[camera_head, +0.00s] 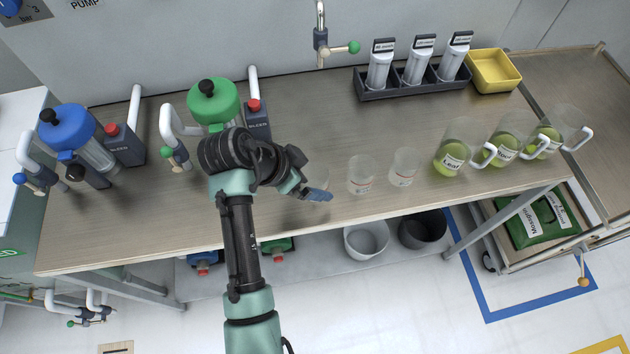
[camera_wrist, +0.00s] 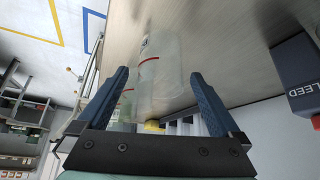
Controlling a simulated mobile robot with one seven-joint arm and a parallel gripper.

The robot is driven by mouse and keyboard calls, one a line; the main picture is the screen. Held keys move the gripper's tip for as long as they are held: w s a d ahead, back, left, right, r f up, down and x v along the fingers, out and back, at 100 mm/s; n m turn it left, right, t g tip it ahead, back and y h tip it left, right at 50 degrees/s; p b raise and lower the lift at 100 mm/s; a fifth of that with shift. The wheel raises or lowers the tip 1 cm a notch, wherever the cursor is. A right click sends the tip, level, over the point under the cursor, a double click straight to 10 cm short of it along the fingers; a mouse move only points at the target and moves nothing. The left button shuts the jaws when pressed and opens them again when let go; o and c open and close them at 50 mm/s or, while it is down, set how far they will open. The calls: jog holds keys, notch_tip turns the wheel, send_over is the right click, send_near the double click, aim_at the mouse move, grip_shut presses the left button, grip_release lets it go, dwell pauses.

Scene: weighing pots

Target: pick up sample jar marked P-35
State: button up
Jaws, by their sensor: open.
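Clear sample jars with small red marks stand in a row on the bench. One jar (camera_head: 361,176) and another jar (camera_head: 403,168) show plainly in the head view. A third jar (camera_head: 320,179) is partly hidden at my gripper (camera_head: 317,194). In the wrist view my gripper (camera_wrist: 159,74) is open, with a blue finger on each side of a clear jar (camera_wrist: 161,68) with a red line. I cannot tell whether the fingers touch it. Another jar (camera_wrist: 128,106) shows partly behind the left finger. No P-35 marking is readable.
Green-filled jugs (camera_head: 452,157) stand to the right. A dark rack (camera_head: 405,84) of white cartridges and a yellow tray (camera_head: 493,70) are at the back. A green-topped vessel (camera_head: 215,100) and a dark red-capped unit (camera_head: 257,120) stand close behind my arm. The bench middle (camera_head: 310,115) is clear.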

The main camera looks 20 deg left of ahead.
jog(key=shift+x, duration=1.15)
jog(key=c, duration=1.4)
